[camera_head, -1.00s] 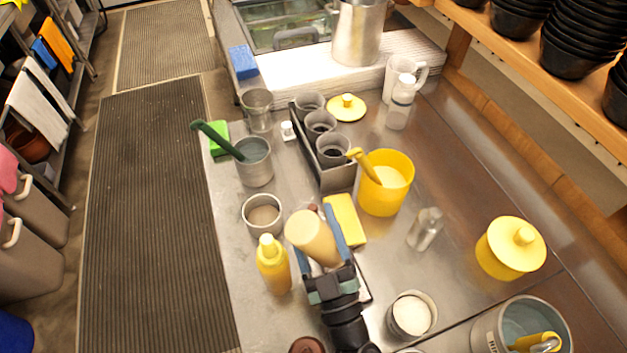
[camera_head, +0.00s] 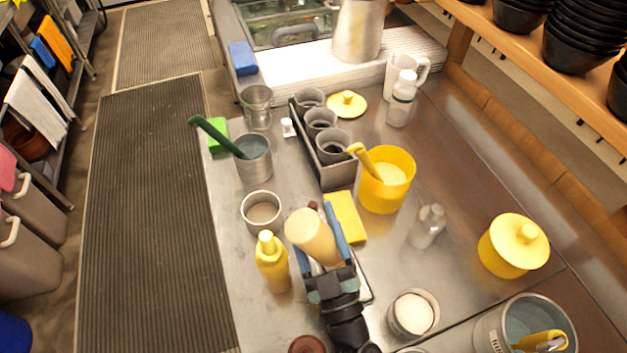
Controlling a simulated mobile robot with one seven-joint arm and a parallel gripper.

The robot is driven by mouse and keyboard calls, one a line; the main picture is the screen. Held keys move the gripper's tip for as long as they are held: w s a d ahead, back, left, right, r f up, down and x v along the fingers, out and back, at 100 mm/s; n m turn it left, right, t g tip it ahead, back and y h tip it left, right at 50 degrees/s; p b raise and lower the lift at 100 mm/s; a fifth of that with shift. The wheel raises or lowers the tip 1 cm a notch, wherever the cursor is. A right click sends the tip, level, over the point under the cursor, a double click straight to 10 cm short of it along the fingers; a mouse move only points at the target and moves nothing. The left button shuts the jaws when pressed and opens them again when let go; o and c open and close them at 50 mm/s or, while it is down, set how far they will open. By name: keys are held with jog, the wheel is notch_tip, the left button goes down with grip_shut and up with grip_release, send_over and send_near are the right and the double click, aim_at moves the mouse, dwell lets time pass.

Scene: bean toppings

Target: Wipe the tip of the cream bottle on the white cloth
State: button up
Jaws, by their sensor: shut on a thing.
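My gripper (camera_head: 320,247) is shut on a cream-coloured bottle (camera_head: 305,228) above the near middle of the steel counter. The bottle is tilted, with a broad round end facing up towards the camera. Its tip is hidden. The blue fingers lie on either side of it. A white cloth (camera_head: 38,103) hangs from the rack at the far left, well away from my gripper. No white cloth is clear beneath the bottle, where my gripper blocks the view.
A yellow bottle (camera_head: 272,263) stands close left of my gripper. A grey cup (camera_head: 263,210) and a yellow sponge (camera_head: 345,216) are just beyond. A yellow tub (camera_head: 386,182) with a spoon stands to the right. A bowl of white contents (camera_head: 413,314) is near right.

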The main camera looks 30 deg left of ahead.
aim_at(325, 257)
jog(key=shift+s+f+b, duration=0.1)
jog(key=shift+f+b, duration=0.4)
jog(key=shift+b, duration=0.45)
dwell(1.8)
dwell(0.4)
jog(key=shift+s+d+f, duration=0.1)
jog(key=shift+s+d, duration=0.3)
jog(key=shift+d, duration=0.25)
jog(key=shift+s+d, duration=0.4)
jog(key=shift+d, duration=0.25)
jog(key=shift+s+d+b, duration=0.4)
jog(key=shift+s+d, duration=0.05)
jog(key=shift+d, duration=0.2)
jog(key=shift+c, duration=0.3)
jog(key=shift+s+d+r, duration=0.15)
jog(key=shift+s+r, duration=0.1)
jog(key=shift+r, duration=0.05)
jog(key=shift+f+b, duration=0.3)
jog(key=shift+b, duration=0.7)
dwell(1.0)
